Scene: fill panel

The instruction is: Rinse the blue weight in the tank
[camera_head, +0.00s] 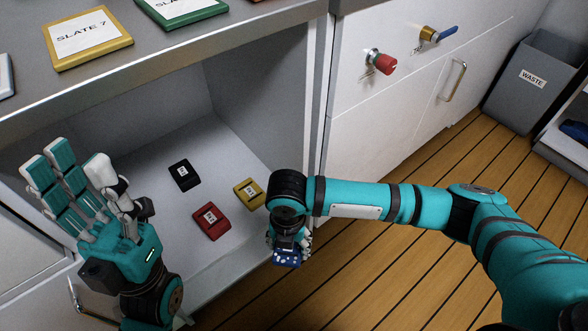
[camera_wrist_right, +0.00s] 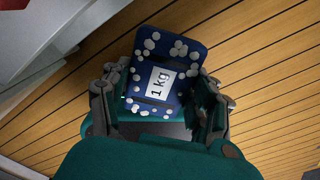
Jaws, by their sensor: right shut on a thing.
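The blue weight (camera_wrist_right: 162,90) carries a white "1 kg" label and is dotted with pale round specks. My right gripper (camera_wrist_right: 158,100) is shut on it, with fingers on both sides. In the head view the weight (camera_head: 287,258) hangs below my right gripper (camera_head: 288,242), in front of the cabinet opening. My left gripper (camera_head: 82,180) is open and empty at the left, its fingers spread upward. I cannot make out a tank in either view.
Black (camera_head: 184,175), red (camera_head: 211,221) and yellow (camera_head: 249,193) weights lie in the open cabinet (camera_head: 150,150). Slates lie on the counter (camera_head: 190,65). A red knob (camera_head: 381,63) and blue lever (camera_head: 440,34) are on the white front. A waste bin (camera_head: 525,90) stands far right.

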